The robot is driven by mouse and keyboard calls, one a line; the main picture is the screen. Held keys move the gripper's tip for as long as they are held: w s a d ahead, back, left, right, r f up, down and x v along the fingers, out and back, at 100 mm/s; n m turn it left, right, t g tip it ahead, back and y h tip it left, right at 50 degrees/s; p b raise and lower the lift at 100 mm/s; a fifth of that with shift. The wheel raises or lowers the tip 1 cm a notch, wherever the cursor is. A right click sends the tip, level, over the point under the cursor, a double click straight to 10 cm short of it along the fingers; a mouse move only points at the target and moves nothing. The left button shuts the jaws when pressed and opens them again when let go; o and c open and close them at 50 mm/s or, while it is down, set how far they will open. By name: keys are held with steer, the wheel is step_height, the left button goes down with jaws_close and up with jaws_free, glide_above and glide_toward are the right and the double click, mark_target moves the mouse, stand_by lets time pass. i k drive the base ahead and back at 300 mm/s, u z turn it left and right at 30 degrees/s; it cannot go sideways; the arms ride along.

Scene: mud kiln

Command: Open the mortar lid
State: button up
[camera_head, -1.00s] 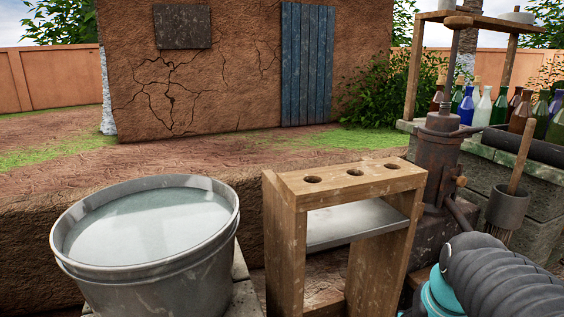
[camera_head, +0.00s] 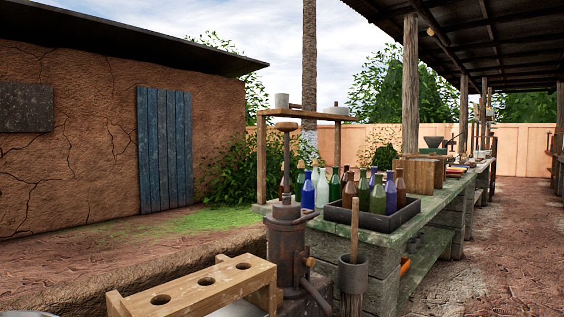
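I cannot make out a mortar lid for certain. A rusty dark iron vessel (camera_head: 287,245) with a tall upright shaft stands in the lower middle. A grey cup (camera_head: 353,273) with a wooden stick (camera_head: 354,228) rising from it stands just to its right; I cannot tell whether either is the mortar. My gripper is not in view.
A wooden rack (camera_head: 200,290) with three holes is at the lower left. A long stone bench (camera_head: 385,238) carries a dark tray (camera_head: 405,216) of several bottles and a wooden frame (camera_head: 262,160). Open dirt ground (camera_head: 500,250) lies to the right.

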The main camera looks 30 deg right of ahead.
mark_target(284, 213)
steer(key=z, duration=0.5)
steer(key=k, duration=0.6)
steer(key=z, duration=1.05)
steer(key=i, duration=0.75)
steer(key=u, duration=0.5)
